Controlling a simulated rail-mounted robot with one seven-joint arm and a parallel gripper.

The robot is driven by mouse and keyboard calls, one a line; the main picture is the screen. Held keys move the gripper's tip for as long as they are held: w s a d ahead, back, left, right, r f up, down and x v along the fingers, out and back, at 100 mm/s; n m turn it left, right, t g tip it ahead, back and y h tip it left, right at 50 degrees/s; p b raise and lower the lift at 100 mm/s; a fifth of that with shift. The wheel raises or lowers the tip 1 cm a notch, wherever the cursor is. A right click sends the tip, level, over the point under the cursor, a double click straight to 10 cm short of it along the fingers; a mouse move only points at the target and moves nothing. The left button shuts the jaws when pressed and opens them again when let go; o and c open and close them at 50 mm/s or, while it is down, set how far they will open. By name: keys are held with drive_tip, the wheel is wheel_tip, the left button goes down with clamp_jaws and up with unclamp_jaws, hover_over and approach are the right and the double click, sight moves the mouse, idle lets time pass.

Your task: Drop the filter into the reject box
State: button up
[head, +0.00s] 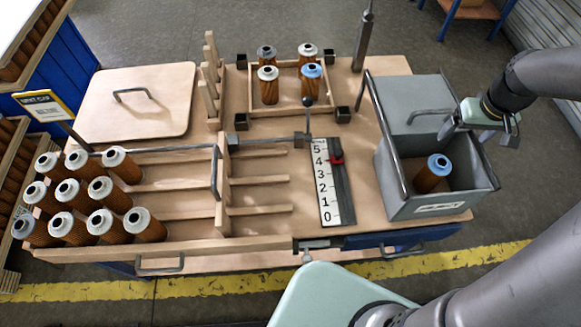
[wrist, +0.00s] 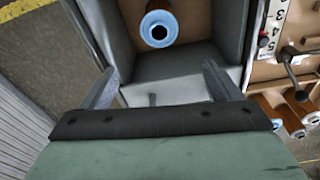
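A brown filter with a blue cap (head: 433,173) is inside the open front part of the grey box (head: 446,203) at the right of the table. It leans slightly in the head view, and its blue ring end also shows in the wrist view (wrist: 160,28). My gripper (head: 468,132) is above the back right of this box. The box's front label is too small to read.
A grey panel with a handle (head: 408,99) covers the box's back part. A wooden tray (head: 282,113) holds several filters, one blue-capped. A numbered scale (head: 330,190) stands left of the box. Several white-capped filters (head: 103,190) lie in lanes at left. A tall post (head: 363,38) rises behind.

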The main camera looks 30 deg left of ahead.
drive_tip(key=shift+r, duration=0.15)
wheel_tip(320, 180, up, 17)
drive_tip(key=s+b, duration=0.1)
drive_tip(key=s, duration=0.1)
drive_tip(key=shift+d, duration=0.45)
